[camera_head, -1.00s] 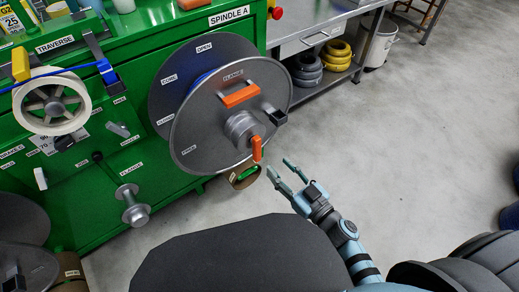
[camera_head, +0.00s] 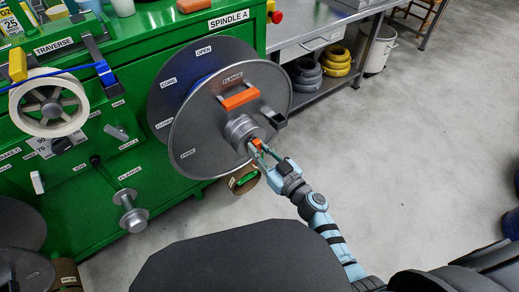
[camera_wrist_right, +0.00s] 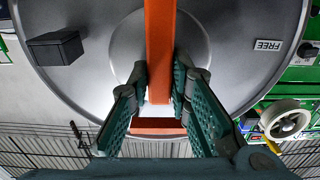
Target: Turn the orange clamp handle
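The orange clamp handle (camera_head: 257,145) sits on the hub at the front of the round grey flange (camera_head: 215,130) on spindle A. In the right wrist view the handle (camera_wrist_right: 159,45) is an upright orange bar in front of the hub. My right gripper (camera_head: 258,148) is at the handle. Its two green fingers (camera_wrist_right: 160,85) stand on either side of the bar, close to it, with narrow gaps; firm contact cannot be made out. The fingers partly hide the handle in the head view. My left gripper is not in view.
A second orange handle (camera_head: 240,99) and a black block (camera_head: 274,120) stick out from the flange. A cable runs to the white traverse wheel (camera_head: 49,103) at left. A grey bench (camera_head: 312,40) stands behind. The floor at right is clear.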

